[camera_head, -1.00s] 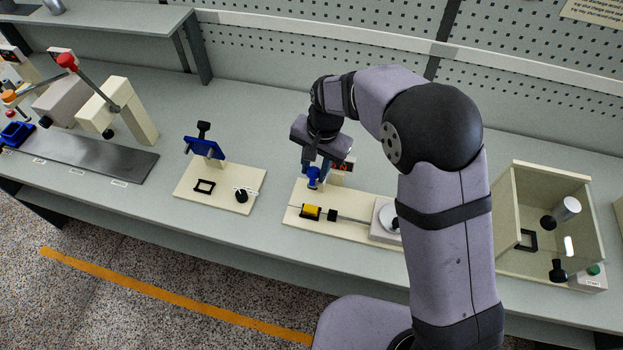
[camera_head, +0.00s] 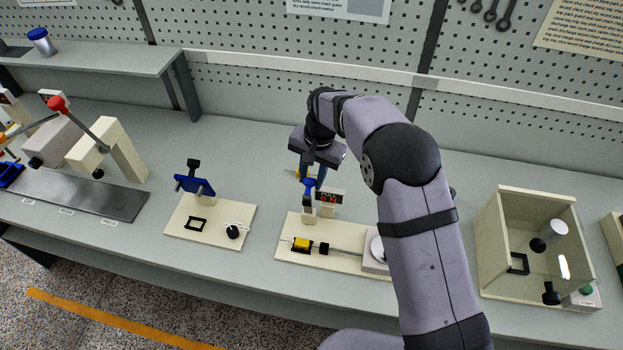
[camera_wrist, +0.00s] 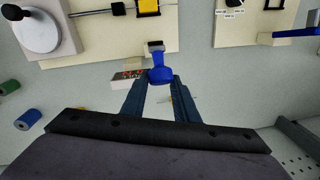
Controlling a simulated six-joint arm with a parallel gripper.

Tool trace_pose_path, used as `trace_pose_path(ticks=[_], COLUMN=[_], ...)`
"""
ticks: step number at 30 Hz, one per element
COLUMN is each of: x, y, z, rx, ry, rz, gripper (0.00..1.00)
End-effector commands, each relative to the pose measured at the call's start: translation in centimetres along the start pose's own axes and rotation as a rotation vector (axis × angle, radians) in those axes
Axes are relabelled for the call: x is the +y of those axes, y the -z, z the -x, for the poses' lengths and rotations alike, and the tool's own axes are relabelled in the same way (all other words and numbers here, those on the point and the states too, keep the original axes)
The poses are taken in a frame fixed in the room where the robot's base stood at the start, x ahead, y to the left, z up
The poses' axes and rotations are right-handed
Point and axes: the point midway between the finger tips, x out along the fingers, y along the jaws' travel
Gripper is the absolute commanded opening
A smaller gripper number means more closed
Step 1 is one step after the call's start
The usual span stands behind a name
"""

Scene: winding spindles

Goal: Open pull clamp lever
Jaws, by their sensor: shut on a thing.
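The pull clamp's blue lever (camera_head: 309,186) stands roughly upright on a pale post at the back edge of the cream base plate (camera_head: 285,258). In the wrist view the blue lever (camera_wrist: 160,74) sits between my two dark blue fingertips. My gripper (camera_head: 308,181) is shut on it, reaching down from above and behind the plate. A small display (camera_head: 328,197) with red characters stands just right of the lever. In front lie a yellow block (camera_head: 302,245) and a black block (camera_head: 323,248) in line with a thin rod. My arm hides part of the plate's right end.
A second cream plate (camera_head: 185,228) with a blue tilted piece (camera_head: 194,185) stands to the left. An open cream box (camera_head: 490,215) stands to the right. Lever presses are at far left. The bench behind the plates is mostly clear, up to the pegboard wall.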

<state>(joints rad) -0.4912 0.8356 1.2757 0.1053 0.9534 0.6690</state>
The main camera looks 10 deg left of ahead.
Motion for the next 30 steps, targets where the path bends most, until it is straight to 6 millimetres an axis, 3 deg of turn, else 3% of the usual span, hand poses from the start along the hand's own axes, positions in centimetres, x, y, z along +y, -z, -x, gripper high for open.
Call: trace_pose_path(ticks=[12, 13, 15, 25, 30], x=[-0.1, -0.1, -0.1, -0.1, -0.1], y=[-0.1, -0.1, -0.1, -0.1, 0.0], z=[-0.3, -0.4, -0.4, -0.1, 1.0], rx=[-0.002, -0.002, -0.003, -0.001, 0.001], ry=[0.002, 0.002, 0.001, 0.001, 0.002], rz=[-0.001, -0.001, -0.001, 0.000, 0.000], gripper=[0.00, 0.29, 0.44, 0.44, 0.44])
